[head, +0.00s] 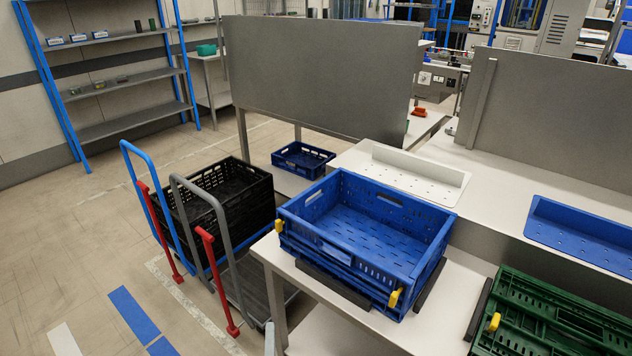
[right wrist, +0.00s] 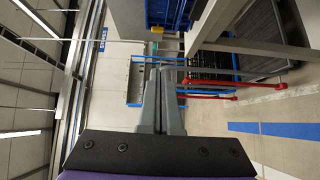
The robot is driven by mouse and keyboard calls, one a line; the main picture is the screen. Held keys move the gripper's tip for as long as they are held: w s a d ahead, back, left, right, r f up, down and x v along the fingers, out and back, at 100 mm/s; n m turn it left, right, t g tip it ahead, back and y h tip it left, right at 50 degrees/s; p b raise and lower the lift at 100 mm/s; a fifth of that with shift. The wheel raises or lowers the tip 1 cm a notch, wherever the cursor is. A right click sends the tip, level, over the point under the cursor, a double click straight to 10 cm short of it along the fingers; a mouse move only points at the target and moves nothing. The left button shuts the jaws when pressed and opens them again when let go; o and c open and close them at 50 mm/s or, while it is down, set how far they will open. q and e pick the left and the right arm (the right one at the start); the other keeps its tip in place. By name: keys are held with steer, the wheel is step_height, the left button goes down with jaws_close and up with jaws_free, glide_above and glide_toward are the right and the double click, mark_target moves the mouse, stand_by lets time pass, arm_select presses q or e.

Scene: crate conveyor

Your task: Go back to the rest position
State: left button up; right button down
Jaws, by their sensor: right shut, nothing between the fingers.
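My right gripper (right wrist: 162,75) shows in the right wrist view with its two grey fingers side by side, shut and empty. In the head view only a small pale grey piece, probably its tip, shows at the bottom edge (head: 269,338), in front of the white table and below the blue crate. It touches nothing that I can make out. My left gripper is not in view. The blue crate (head: 352,262) stands on the white table with yellow clips at its corners. The green crate (head: 545,318) is at the lower right, partly cut off.
Black crates (head: 248,190) sit on a blue-handled cart at left, beside a grey-handled cart (head: 265,290). A small blue crate (head: 303,160) lies behind. Grey panels (head: 320,70) stand beyond the table (head: 440,310). The floor at lower left is open.

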steer(key=d+f+m+g+h+p, duration=0.1)
steer(key=d+m+g+h+p, duration=0.7)
steer(key=d, duration=1.3)
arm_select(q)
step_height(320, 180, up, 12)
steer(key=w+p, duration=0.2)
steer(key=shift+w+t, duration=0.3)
arm_select(e)
steer(key=s+d+r+m+g+y, duration=0.1)
steer(key=s+d+m+g+y, duration=0.1)
steer(key=s+m, duration=0.3)
steer(key=s+d+r+m+g+y, duration=0.1)
steer(key=s+d+m+g+y, duration=0.1)
steer(key=s+d+m+y, duration=0.1)
steer(key=s+m+y, duration=0.1)
steer(key=s+m, duration=0.1)
steer(key=m, duration=0.1)
steer(key=shift+s+d+r, duration=0.15)
steer(key=shift+s+r, duration=0.1)
steer(key=shift+r, duration=0.1)
